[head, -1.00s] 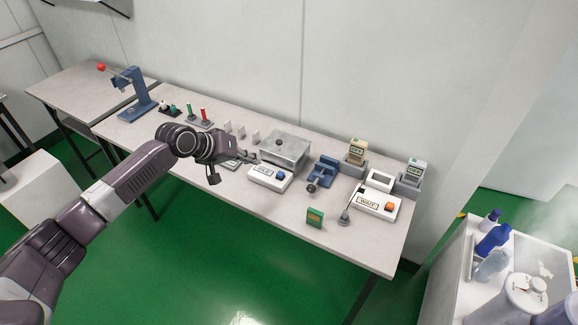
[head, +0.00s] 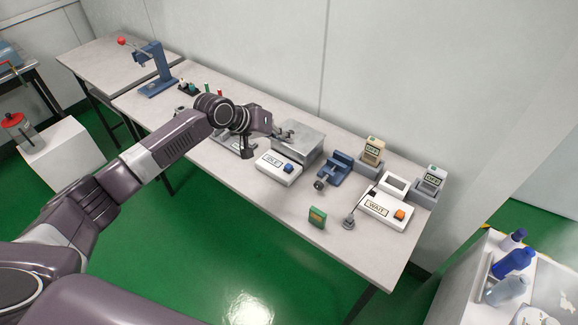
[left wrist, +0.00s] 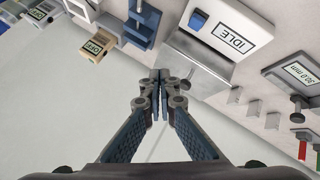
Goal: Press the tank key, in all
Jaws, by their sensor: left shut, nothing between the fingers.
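A white unit with an IDLE display (head: 273,161) and a blue key (head: 289,168) stands on the bench in front of a metal box (head: 303,147). In the left wrist view the blue key (left wrist: 198,19) and the IDLE display (left wrist: 233,39) are near the top. My left gripper (head: 288,134) is shut and empty, over the metal box's left part in the head view. In the left wrist view its tips (left wrist: 160,74) are together beside the metal box (left wrist: 197,68), apart from the blue key. I cannot tell whether they touch the box. My right gripper is not in view.
Right of the box stand a blue vise-like device (head: 335,170), a white WAIT unit with an orange key (head: 399,214), and two small testers in grey holders, one beige (head: 373,150). A green card-like piece (head: 317,218) stands near the front edge.

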